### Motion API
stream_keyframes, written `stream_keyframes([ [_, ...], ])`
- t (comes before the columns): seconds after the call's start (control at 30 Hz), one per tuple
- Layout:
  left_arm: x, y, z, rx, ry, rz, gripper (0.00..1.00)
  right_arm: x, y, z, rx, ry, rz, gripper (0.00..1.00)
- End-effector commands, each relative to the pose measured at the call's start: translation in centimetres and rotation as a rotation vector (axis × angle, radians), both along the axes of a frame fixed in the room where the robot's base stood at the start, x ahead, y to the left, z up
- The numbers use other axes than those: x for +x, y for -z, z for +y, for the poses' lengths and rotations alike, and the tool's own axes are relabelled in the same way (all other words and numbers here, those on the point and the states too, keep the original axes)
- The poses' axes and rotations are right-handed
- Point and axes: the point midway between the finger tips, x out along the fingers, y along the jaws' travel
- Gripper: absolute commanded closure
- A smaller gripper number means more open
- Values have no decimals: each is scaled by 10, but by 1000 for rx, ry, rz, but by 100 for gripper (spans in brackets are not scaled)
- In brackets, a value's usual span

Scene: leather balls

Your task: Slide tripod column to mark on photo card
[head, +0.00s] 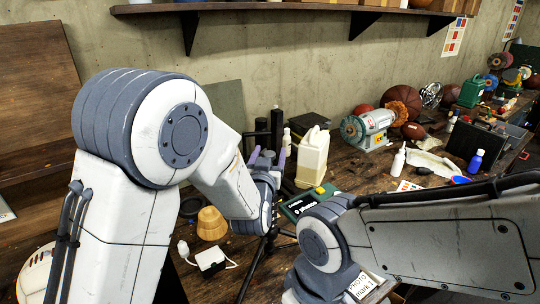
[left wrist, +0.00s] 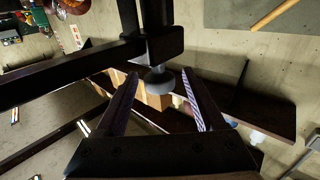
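My left gripper (head: 268,154) points away from me over the bench, its two fingers apart. In the left wrist view the left gripper (left wrist: 159,76) is open, with a round grey knob (left wrist: 160,80) showing between its fingertips. The knob sits below a black clamp and post (left wrist: 158,25), apparently part of the tripod. In the head view black tripod legs (head: 262,252) spread below my left gripper; most of the column is hidden by the gripper. A white photo card (head: 362,286) reading "PHOTO mark 1" shows low beside my right arm. My right gripper is out of view.
A bench grinder (head: 367,129) and balls stand farther back.

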Motion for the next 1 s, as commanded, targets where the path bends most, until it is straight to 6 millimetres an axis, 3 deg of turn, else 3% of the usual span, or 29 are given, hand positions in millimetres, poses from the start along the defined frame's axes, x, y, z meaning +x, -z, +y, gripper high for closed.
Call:
stream_keyframes([
  [0.37,-5,2,0,0,1,1,29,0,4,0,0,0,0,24],
  [0.8,-83,4,12,-2,3,-2,29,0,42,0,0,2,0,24],
  [1.0,-99,2,15,-1,1,0,29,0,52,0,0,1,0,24],
])
